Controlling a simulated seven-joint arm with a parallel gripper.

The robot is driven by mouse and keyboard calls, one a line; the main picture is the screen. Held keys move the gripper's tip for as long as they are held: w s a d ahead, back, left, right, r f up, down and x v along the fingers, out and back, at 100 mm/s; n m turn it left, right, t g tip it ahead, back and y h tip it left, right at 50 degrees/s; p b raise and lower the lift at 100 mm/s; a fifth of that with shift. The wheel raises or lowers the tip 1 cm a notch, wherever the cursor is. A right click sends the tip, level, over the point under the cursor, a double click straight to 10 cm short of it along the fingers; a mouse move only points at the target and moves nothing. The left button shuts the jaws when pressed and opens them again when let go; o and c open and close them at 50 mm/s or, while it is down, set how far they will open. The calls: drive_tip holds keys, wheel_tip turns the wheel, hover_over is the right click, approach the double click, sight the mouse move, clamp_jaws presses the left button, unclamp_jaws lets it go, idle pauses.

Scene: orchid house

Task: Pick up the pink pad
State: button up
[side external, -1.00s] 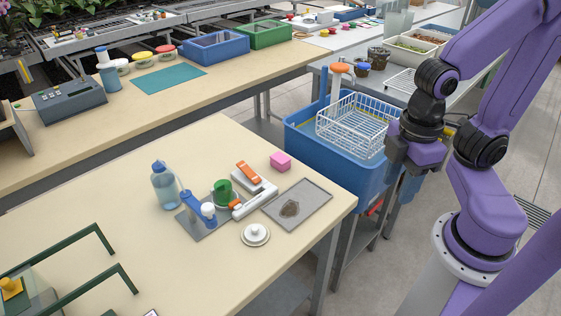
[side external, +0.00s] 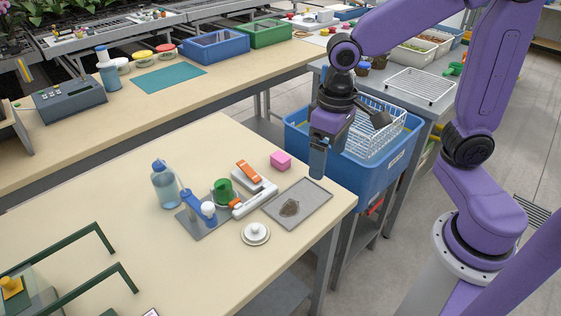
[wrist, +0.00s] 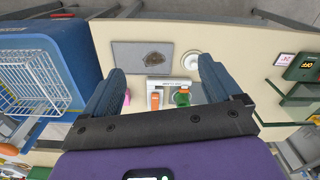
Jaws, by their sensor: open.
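The pink pad (side external: 281,160) is a small block lying on the cream table, just behind the grey tray in the side view. In the wrist view the pink pad (wrist: 127,97) shows as a sliver beside the left finger, which partly hides it. My gripper (side external: 318,163) hangs to the right of the pad and higher than the table, near the table's right edge. In the wrist view my gripper (wrist: 158,82) has its two blue fingers wide apart, with nothing held between them.
A grey tray (side external: 319,193) with a brown patch lies in front of the pad. A white device with an orange part (side external: 249,172), a green-topped jar (side external: 223,188) and a spray bottle (side external: 164,187) stand left. A blue tub (side external: 375,176) with a white wire basket stands right.

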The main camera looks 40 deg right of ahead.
drive_tip(key=w+m, duration=0.6)
drive_tip(key=w, duration=0.3)
drive_tip(key=m, duration=1.5)
hover_over(281, 156)
wheel_tip(281, 156, down, 6)
drive_tip(key=f, duration=1.1)
drive_tip(key=shift+w+a+f, duration=0.15)
drive_tip(key=shift+a+f, duration=0.05)
drive_tip(key=shift+f, duration=0.1)
drive_tip(key=shift+d+f, duration=0.15)
drive_tip(key=shift+f, duration=2.5)
drive_tip(key=c, duration=1)
